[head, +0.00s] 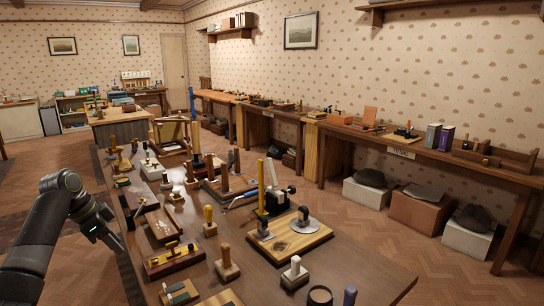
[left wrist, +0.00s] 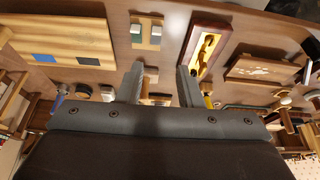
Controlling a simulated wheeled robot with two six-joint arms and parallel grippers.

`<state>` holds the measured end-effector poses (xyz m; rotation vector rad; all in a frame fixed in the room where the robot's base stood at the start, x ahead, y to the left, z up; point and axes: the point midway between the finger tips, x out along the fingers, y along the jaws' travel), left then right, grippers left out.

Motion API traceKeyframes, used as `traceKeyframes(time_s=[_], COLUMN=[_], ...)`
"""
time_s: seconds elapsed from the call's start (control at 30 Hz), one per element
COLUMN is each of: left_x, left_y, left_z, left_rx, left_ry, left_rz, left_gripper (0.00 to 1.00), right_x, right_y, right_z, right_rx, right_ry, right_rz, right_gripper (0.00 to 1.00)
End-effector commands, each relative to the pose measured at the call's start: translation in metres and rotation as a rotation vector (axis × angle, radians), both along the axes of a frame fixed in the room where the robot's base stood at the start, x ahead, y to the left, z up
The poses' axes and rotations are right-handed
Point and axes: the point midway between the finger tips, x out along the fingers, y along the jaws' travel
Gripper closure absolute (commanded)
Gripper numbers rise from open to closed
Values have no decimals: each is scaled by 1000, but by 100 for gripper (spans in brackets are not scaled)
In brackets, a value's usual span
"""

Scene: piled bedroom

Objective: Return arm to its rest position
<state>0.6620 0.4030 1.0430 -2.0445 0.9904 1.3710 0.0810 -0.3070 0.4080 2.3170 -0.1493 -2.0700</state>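My left arm (head: 48,225) comes in from the left of the head view, bent at the elbow. Its gripper (head: 112,236) hangs beside the left edge of the long dark table, apart from the objects on it. In the left wrist view the two fingers of the left gripper (left wrist: 158,82) stand apart with nothing held between them. Table objects show beyond the fingertips. My right arm and gripper are not in view.
The long table (head: 355,262) is crowded with stamps, blocks and trays. A red-brown tray (head: 176,262) lies near its left edge, and it shows in the left wrist view (left wrist: 222,40). A wooden board (head: 290,241) lies farther right. Open floor (head: 75,160) lies left of the table.

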Motion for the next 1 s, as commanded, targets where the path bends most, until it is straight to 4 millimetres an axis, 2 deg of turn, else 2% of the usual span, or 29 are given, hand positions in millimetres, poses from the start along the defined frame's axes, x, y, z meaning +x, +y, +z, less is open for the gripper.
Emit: traceKeyframes(time_s=[0.23, 0.37, 0.47, 0.57, 0.7, 0.77, 0.8, 0.87, 0.9, 0.97, 1.0], left_x=[0, -4, -12, -27, -68, -91, -109, -137, -157, -190, -213], left_y=[3, 6, 9, 12, 16, 17, 17, 16, 15, 12, 10], left_z=[-65, -110, -151, -205, -301, -342, -368, -404, -428, -461, -481], left_rx=[3, 12, 22, 38, 77, 99, 112, 134, 147, 165, 178], left_ry=[37, 59, 79, 104, 142, 155, 163, 173, 178, 186, 191], left_rz=[112, 188, 256, 339, 482, 540, 576, 625, 656, 699, 725], left_gripper=[67, 67, 67, 67, 67, 67, 67, 67, 67, 67, 67], right_x=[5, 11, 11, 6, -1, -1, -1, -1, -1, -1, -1], right_y=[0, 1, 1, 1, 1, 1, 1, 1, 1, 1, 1], right_z=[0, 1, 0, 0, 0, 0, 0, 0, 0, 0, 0], right_rx=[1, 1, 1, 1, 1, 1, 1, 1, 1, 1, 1], right_ry=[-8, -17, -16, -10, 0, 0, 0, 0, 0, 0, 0], right_rz=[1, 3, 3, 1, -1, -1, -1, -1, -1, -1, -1], right_gripper=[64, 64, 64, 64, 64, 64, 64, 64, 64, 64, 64])
